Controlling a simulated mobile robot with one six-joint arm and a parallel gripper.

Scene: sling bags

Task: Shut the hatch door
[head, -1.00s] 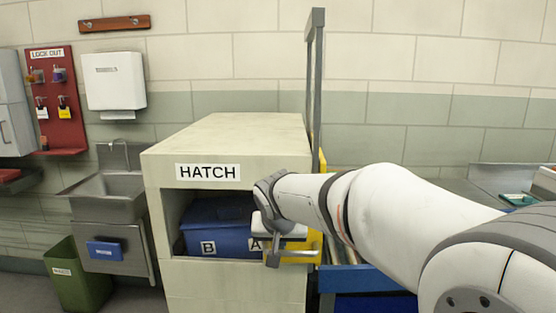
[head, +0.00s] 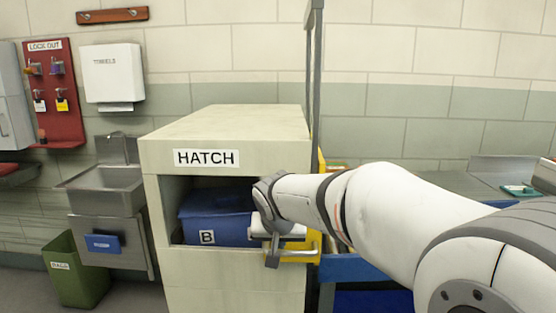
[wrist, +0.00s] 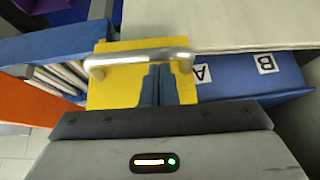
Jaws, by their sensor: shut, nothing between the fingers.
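The hatch (head: 222,128) is a cream box with a dark opening at its front. A blue bag (head: 200,226) marked B sits inside, and its A label shows in the wrist view (wrist: 200,75). The hatch door (head: 312,257) is a yellow panel with a metal handle, at the right side of the opening, and leaves most of the opening uncovered. My gripper (head: 272,256) is at the door's left, in front of the opening. In the wrist view its fingers (wrist: 161,72) are together, in front of the yellow door (wrist: 120,92) and close to its handle; contact is unclear.
A blue-sided bin or conveyor (head: 345,270) lies right of the hatch. A sink (head: 108,190), a towel dispenser (head: 114,75) and a green bin (head: 78,270) stand left. A grey post (head: 314,80) rises behind the hatch's right side.

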